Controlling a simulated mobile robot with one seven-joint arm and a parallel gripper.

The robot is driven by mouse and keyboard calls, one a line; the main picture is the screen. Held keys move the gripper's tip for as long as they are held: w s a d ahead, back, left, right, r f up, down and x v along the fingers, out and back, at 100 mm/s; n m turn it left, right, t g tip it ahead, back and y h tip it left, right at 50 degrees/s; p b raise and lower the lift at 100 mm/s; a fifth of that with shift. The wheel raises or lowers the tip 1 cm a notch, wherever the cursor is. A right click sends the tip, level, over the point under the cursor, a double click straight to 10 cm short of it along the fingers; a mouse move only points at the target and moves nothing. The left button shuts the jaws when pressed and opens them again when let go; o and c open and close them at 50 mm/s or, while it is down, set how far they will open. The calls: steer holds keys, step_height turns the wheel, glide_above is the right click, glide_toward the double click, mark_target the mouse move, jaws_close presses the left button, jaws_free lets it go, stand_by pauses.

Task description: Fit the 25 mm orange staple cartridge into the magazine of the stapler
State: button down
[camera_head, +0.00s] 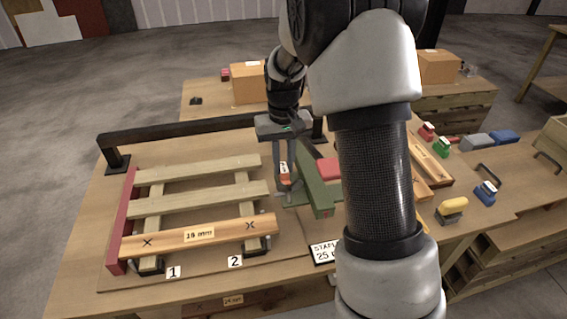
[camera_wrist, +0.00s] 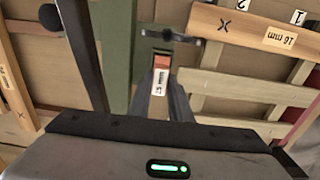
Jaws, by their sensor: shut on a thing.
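My gripper (camera_head: 286,188) is shut on the orange staple cartridge (camera_head: 284,169), which has a white label. In the wrist view the cartridge (camera_wrist: 160,64) sits between my fingertips (camera_wrist: 161,72), its label (camera_wrist: 159,82) too small to read surely. The stapler (camera_head: 322,196) is green with a red part (camera_head: 328,168) and stands right beside my gripper; my arm hides part of it. In the wrist view its green body (camera_wrist: 116,60) runs just left of the cartridge, and a dark metal bracket lies beyond the cartridge's end. I cannot tell whether the cartridge touches the magazine.
A slatted wood frame (camera_head: 190,203) with a "16 mm" board lies left on the table. A black rail (camera_head: 185,129) runs behind it. A sign (camera_head: 323,252) reading "STAPL… 25" stands in front. Cardboard boxes (camera_head: 439,67) are behind; coloured blocks (camera_head: 487,192) lie right.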

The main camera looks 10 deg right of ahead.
steer(key=shift+f, duration=0.1)
steer(key=shift+f, duration=0.15)
steer(key=c, duration=1.6)
jaws_free()
steer(key=shift+r, duration=0.2)
